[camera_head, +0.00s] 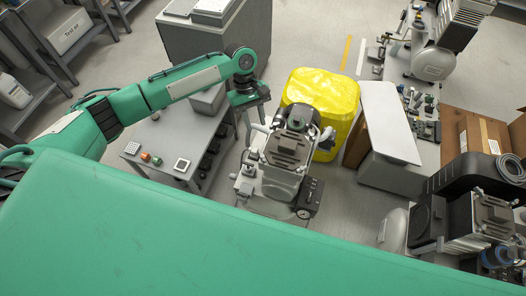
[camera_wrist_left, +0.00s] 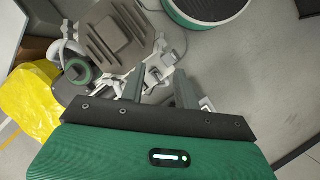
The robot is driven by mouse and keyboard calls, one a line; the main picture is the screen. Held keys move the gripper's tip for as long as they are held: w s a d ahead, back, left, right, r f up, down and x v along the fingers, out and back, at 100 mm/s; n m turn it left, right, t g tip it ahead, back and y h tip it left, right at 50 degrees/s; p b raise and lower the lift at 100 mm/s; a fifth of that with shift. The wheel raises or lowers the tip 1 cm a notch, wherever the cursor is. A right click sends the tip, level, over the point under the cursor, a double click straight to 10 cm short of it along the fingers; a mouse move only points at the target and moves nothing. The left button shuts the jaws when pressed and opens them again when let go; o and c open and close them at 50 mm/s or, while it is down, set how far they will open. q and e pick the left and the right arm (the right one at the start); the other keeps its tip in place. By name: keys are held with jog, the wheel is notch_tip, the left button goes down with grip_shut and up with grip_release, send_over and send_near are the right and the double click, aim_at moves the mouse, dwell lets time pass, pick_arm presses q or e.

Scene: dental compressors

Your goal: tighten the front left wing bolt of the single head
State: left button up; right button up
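The single-head compressor (camera_head: 287,150) stands on the floor near the middle of the head view, with a ribbed grey-brown head on top. The same ribbed head (camera_wrist_left: 108,35) fills the upper left of the left wrist view. My left gripper (camera_wrist_left: 160,88) points at the side of this head, its two fingers apart. Small pale metal fittings (camera_wrist_left: 160,70) show beyond and between the fingertips. I cannot tell whether one is the front left wing bolt, or whether a finger touches it. In the head view the left gripper hangs beside the compressor's upper left. My right gripper is not in view.
A yellow wrapped block (camera_head: 325,95) stands right behind the compressor. A grey bench (camera_head: 165,150) with buttons stands to its left. A white panel (camera_head: 390,125) and another compressor (camera_head: 480,220) are on the right. Some bare floor lies between them.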

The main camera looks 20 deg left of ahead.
aim_at(262, 156)
pick_arm(q)
jog(key=p+x, duration=0.2)
jog(key=x, duration=1)
jog(key=shift+s+a+f, duration=0.1)
jog(key=shift+f, duration=0.4)
jog(key=shift+s+f, duration=0.1)
grip_shut()
